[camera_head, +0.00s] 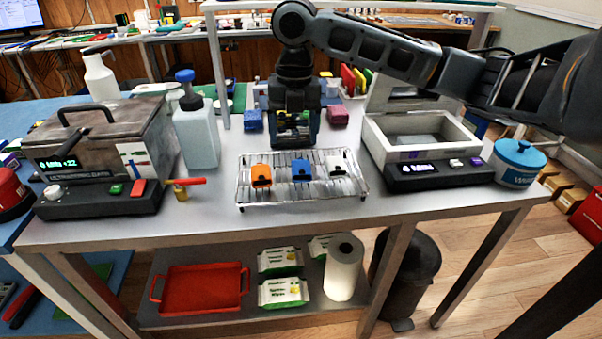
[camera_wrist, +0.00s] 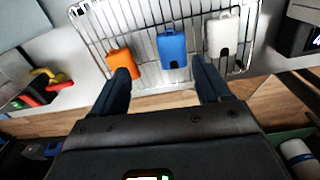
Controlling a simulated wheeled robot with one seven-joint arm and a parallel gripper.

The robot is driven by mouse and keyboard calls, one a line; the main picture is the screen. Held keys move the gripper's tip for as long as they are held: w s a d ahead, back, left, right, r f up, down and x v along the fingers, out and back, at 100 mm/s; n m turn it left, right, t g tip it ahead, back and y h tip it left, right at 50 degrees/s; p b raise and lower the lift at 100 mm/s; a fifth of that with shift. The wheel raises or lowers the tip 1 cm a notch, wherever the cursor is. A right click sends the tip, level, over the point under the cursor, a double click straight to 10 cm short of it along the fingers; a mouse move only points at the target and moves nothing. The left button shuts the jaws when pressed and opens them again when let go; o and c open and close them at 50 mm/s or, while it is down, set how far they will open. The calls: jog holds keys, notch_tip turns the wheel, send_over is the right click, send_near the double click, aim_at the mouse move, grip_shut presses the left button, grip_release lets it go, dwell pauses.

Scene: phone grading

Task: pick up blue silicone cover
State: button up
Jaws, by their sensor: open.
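The blue silicone cover (camera_head: 301,170) lies on the wire rack (camera_head: 262,200), between an orange cover (camera_head: 261,175) and a white cover (camera_head: 336,166). In the wrist view the blue cover (camera_wrist: 172,50) is ahead of my gripper (camera_wrist: 162,75), roughly midway between its two dark fingers. The fingers are apart with nothing held between them. The left fingertip overlaps the orange cover (camera_wrist: 120,62) in the picture; I cannot tell whether they touch. In the head view my gripper (camera_head: 294,140) is above the back of the rack, and its fingertips are hard to make out.
An ultrasonic cleaner (camera_head: 95,150) and a white bottle (camera_head: 197,140) stand left of the rack. A grey-white box device (camera_head: 420,140) and a blue-lidded tub (camera_head: 518,163) stand to the right. The tabletop in front of the rack (camera_head: 300,222) is clear.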

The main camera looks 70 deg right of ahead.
aim_at(301, 165)
jog(key=shift+s+d+f, duration=0.15)
jog(key=shift+s+d, duration=0.2)
jog(key=shift+s, duration=0.05)
jog(key=shift+s+f, duration=0.1)
jog(key=shift+f, duration=0.3)
jog(key=shift+s+a+f, duration=0.15)
jog(key=shift+f, duration=1.55)
jog(key=shift+s+a+f, duration=0.1)
jog(key=shift+s+f, duration=0.05)
jog(key=shift+f, duration=1.5)
jog(key=c, duration=1.1)
